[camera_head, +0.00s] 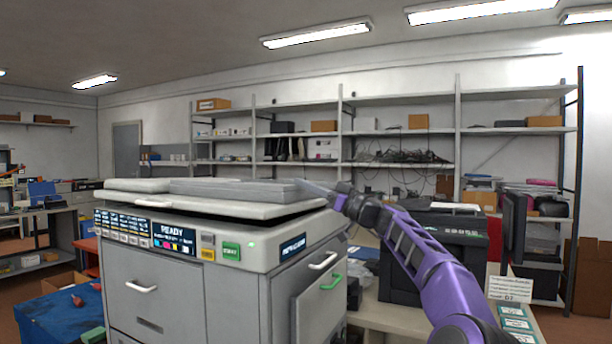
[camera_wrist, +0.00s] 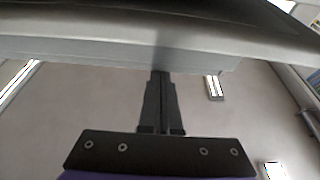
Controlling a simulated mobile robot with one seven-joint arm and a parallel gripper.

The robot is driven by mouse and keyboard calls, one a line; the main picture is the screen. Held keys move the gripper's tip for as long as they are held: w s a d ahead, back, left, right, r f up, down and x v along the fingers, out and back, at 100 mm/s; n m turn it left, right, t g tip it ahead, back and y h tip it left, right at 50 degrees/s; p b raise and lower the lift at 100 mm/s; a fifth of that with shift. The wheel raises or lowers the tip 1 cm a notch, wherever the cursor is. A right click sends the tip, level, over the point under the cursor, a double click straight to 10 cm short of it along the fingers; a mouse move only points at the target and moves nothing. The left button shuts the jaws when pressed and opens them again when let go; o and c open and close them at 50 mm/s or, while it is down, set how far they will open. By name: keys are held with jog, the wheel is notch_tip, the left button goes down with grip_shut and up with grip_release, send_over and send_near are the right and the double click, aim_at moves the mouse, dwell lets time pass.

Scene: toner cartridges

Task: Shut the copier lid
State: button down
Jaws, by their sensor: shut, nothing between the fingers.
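The copier (camera_head: 190,265) is a large grey machine at the left centre of the head view, its panel reading READY. Its pale lid (camera_head: 225,205) lies low and nearly flat over the top, with a dark gap below its right part. My gripper (camera_head: 308,186) is at the lid's right end, at about lid height. In the wrist view, the shut, empty fingers (camera_wrist: 161,76) point at a pale grey edge (camera_wrist: 120,52), apparently the lid's, crossing the top of the picture. I cannot tell whether they touch it. The lid's hinge is hidden.
A black printer (camera_head: 435,250) and a dark monitor (camera_head: 513,230) stand on a table right of the copier, close to my arm. Shelves (camera_head: 350,133) line the back wall. A blue-covered box (camera_head: 70,310) is at the lower left. The air above the lid is free.

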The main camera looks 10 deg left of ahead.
jog(key=shift+s+a+f+n+b, duration=0.15)
jog(key=shift+f+n, duration=0.1)
jog(key=shift+f, duration=0.35)
jog(key=shift+s+f+n+b, duration=0.15)
jog(key=shift+f+n, duration=0.1)
jog(key=shift+f, duration=0.35)
